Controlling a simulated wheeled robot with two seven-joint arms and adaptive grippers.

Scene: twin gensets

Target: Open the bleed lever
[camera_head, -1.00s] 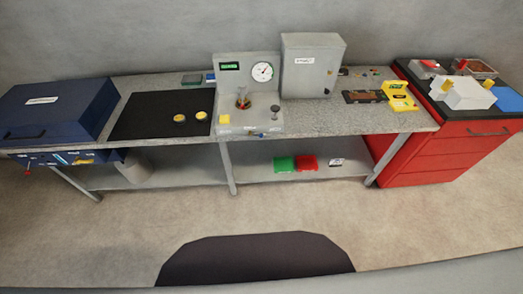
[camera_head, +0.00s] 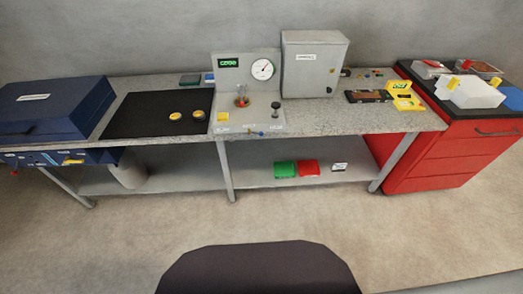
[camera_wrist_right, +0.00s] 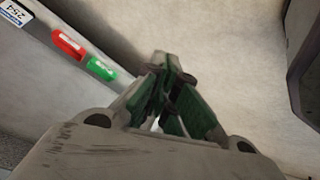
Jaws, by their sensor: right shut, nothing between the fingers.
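A grey test stand (camera_head: 236,119) with a round white gauge (camera_head: 263,69) and a green display stands mid-bench. On its base are a yellow block (camera_head: 221,118), a clear cylinder with reddish parts (camera_head: 241,97) and a black knob (camera_head: 276,108). A small blue fitting (camera_head: 257,133) sits at its front edge and may be the bleed lever; it is too small to tell its setting. My right gripper (camera_wrist_right: 168,72) shows only in the right wrist view, shut and empty, over the floor and away from the stand. My left gripper is not in view.
A grey cabinet (camera_head: 313,66) stands right of the stand, a black mat (camera_head: 150,125) left of it, then a blue case (camera_head: 50,108). A red drawer cabinet (camera_head: 440,165) adjoins the bench. Green (camera_head: 285,169) and red (camera_head: 308,168) items lie on the lower shelf. The floor in front is clear.

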